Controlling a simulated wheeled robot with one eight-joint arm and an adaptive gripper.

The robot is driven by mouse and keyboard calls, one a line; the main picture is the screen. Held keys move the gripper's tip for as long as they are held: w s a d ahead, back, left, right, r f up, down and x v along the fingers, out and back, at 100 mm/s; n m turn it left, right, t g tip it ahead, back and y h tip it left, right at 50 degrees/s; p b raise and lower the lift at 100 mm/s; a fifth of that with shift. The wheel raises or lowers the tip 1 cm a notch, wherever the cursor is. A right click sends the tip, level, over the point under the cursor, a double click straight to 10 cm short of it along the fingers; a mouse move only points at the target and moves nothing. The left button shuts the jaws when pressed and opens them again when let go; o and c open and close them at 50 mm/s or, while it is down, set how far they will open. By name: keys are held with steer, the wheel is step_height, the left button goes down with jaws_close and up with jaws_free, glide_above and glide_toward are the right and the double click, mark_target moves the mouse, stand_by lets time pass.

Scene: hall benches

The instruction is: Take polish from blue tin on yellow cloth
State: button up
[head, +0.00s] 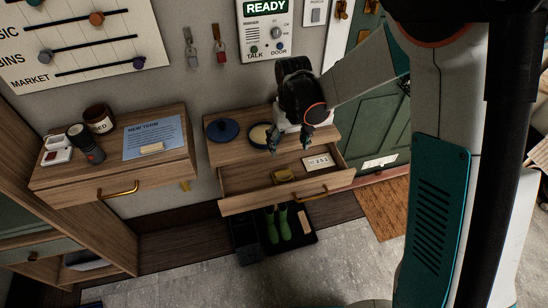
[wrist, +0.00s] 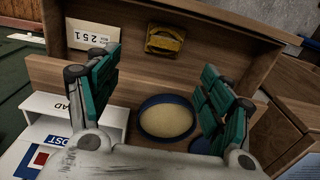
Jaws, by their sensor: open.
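The blue tin (head: 260,134) stands open on the cabinet top, with pale cream polish inside. It also shows in the wrist view (wrist: 167,119), between and below my fingers. The yellow cloth (head: 283,175) lies folded in the open drawer, and it shows at the top of the wrist view (wrist: 165,41). My gripper (head: 288,143) is open and empty, with its fingers pointing down beside the tin toward the drawer. In the wrist view my gripper (wrist: 158,65) has its fingers wide apart. I cannot tell how high the fingertips are.
A blue lid (head: 222,129) lies left of the tin. The open drawer (head: 242,188) also holds a number card (head: 317,161). Green boots (head: 278,224) stand on the floor below.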

steer(key=b, duration=0.3)
glide_above(283, 173)
steer(key=f, duration=0.9)
steer(key=shift+w+d, duration=0.15)
steer(key=shift+d, duration=0.15)
steer(key=shift+a+f+b, duration=0.15)
steer(key=shift+f+b, duration=0.5)
steer(key=shift+f, duration=0.7)
steer(key=shift+a+f+b, duration=0.15)
steer(key=shift+f+b, duration=0.5)
steer(key=shift+f, duration=0.65)
steer(key=shift+r, duration=0.1)
steer(key=c, duration=1)
